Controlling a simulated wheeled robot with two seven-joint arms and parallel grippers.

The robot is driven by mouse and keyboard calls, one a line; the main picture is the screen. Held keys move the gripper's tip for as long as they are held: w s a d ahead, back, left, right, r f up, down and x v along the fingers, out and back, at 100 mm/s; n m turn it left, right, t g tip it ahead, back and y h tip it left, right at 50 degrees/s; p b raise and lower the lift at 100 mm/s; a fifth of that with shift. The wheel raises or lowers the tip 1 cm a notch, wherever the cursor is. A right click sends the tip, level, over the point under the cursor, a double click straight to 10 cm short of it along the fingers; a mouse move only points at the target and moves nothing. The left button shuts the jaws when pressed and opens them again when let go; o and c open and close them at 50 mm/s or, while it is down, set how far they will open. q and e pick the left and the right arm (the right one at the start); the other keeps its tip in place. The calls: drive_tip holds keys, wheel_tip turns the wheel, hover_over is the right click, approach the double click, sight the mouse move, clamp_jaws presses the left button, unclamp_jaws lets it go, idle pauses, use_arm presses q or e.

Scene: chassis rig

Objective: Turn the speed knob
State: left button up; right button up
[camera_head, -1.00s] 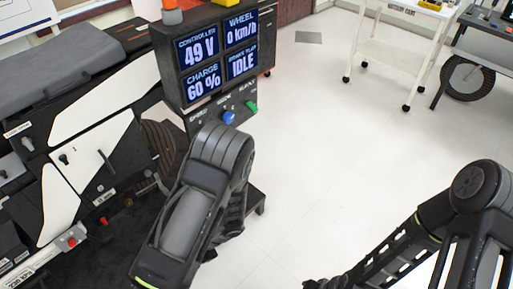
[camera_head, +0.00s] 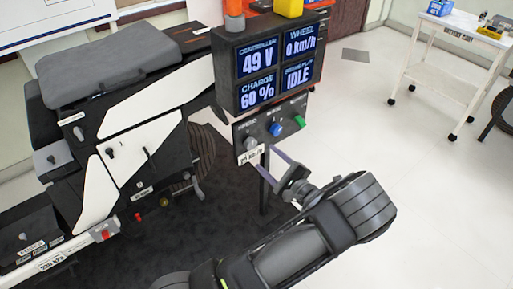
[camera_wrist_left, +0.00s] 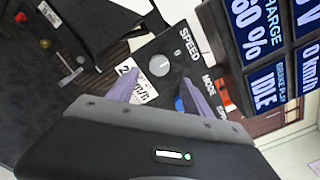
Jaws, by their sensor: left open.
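The speed knob (camera_head: 250,143) is a round grey knob at the left end of the dark control panel (camera_head: 240,130), below the display. In the left wrist view the speed knob (camera_wrist_left: 159,65) has a pale mark on its face, with the word SPEED beside it. My left gripper (camera_head: 265,161) is in front of the panel, just below and right of the knob. In the left wrist view the open fingers of my left gripper (camera_wrist_left: 160,78) point at the panel, with the knob just beyond the gap between them. Contact with the knob cannot be seen. My right gripper is out of view.
The display (camera_head: 225,75) reads 49 V, 0 km/h, 60 % and IDLE. The black and white chassis (camera_head: 125,160) stands left. The floor at right is clear up to a white cart (camera_head: 455,55).

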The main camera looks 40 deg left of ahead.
sight(252, 145)
use_arm(q)
drive_tip(key=x, duration=0.7)
drive_tip(key=shift+a+p, duration=0.2)
drive_tip(key=shift+p, duration=0.15)
clamp_jaws()
